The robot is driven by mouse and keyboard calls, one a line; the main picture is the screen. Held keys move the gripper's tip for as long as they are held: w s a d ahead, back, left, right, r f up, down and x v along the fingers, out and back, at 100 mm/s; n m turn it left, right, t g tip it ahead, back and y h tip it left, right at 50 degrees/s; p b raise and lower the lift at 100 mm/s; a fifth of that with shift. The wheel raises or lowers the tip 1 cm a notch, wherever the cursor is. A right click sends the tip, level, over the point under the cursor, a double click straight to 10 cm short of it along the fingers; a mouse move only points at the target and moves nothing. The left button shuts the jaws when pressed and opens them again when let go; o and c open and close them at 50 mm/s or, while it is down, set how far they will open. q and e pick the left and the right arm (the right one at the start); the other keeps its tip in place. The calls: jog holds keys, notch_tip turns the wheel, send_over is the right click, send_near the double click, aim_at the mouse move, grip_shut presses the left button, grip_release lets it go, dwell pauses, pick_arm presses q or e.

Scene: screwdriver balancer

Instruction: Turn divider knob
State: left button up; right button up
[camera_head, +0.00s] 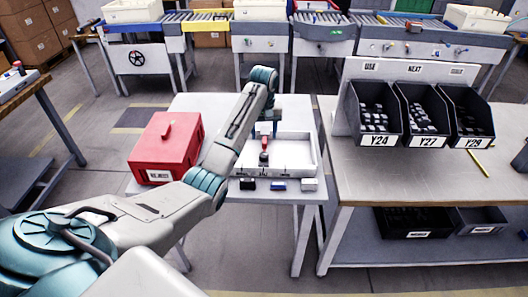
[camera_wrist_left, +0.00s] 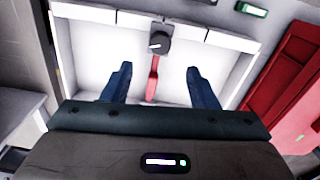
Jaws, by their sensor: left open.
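The white tray (camera_head: 298,152) stands on the grey table and has a black divider knob (camera_head: 264,158) with a red strip behind it. In the left wrist view the knob (camera_wrist_left: 159,42) carries a white pointer mark, and the red strip (camera_wrist_left: 153,78) runs from it towards my gripper. My left gripper (camera_wrist_left: 158,70) is open and empty, its two dark blue fingers on either side of the strip, short of the knob. My right gripper is not seen.
A red box (camera_head: 165,148) stands left of the tray, close to my left arm. Small blue, black and white blocks (camera_head: 279,185) sit along the tray's front. Black bins (camera_head: 425,115) stand on the right-hand bench. Conveyors line the back.

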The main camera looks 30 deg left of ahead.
aim_at(264, 155)
pick_arm(q)
notch_tip(264, 155, down, 10)
jog(key=shift+r+p, duration=0.25)
jog(key=shift+p, duration=0.8)
jog(key=shift+c, duration=0.2)
jog(key=c, duration=0.9)
